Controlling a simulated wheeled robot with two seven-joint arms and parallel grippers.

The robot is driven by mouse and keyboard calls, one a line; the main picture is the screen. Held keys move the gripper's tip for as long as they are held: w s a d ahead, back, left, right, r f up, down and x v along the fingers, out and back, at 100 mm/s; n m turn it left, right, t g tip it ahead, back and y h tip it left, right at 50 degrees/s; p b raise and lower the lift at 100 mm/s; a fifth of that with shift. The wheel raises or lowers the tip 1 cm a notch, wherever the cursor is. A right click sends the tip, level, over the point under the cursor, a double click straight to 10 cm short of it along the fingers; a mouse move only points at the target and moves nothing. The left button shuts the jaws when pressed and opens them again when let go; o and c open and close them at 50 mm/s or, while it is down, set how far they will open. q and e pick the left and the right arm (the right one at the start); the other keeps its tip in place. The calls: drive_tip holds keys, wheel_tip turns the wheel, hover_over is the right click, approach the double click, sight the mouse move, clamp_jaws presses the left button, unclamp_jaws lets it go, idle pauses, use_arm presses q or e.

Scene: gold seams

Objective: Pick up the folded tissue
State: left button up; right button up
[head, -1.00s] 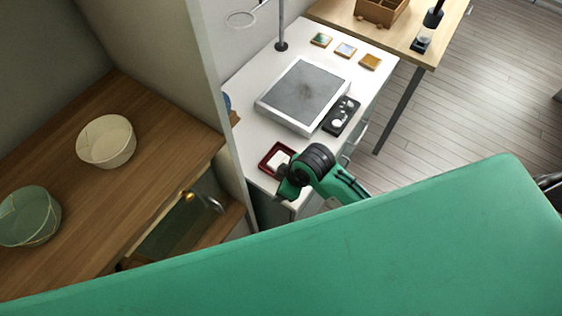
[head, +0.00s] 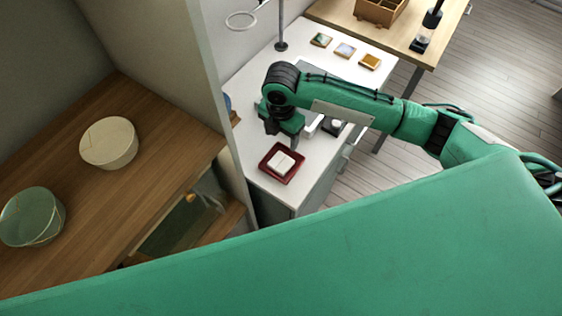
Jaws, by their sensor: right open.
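The folded tissue (head: 283,162) is a small white square. It lies in a dark red tray (head: 270,172) near the front left of the white table. My right gripper (head: 282,140) is above the table, just behind the tray in the picture, with its fingers pointing down. It is open, and the tissue is apart from it, in the tray. My right arm reaches in from the right. My left gripper is not in view.
A grey slab and a black tray are mostly hidden behind my right arm. Several small coloured tiles (head: 345,50) lie at the table's back. A wall panel (head: 215,90) divides it from a wooden counter (head: 120,190) with a cream bowl (head: 109,143) and a green bowl (head: 32,217).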

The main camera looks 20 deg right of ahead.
drive_tip(key=p, duration=0.2)
hover_over(281, 162)
wheel_tip(281, 162, down, 8)
drive_tip(key=shift+r, duration=0.1)
drive_tip(key=shift+f, duration=0.6)
wheel_tip(281, 162, down, 3)
drive_tip(key=shift+f+p, duration=0.15)
drive_tip(key=shift+p, duration=0.65)
drive_tip(key=shift+f, duration=0.45)
drive_tip(key=c, duration=0.6)
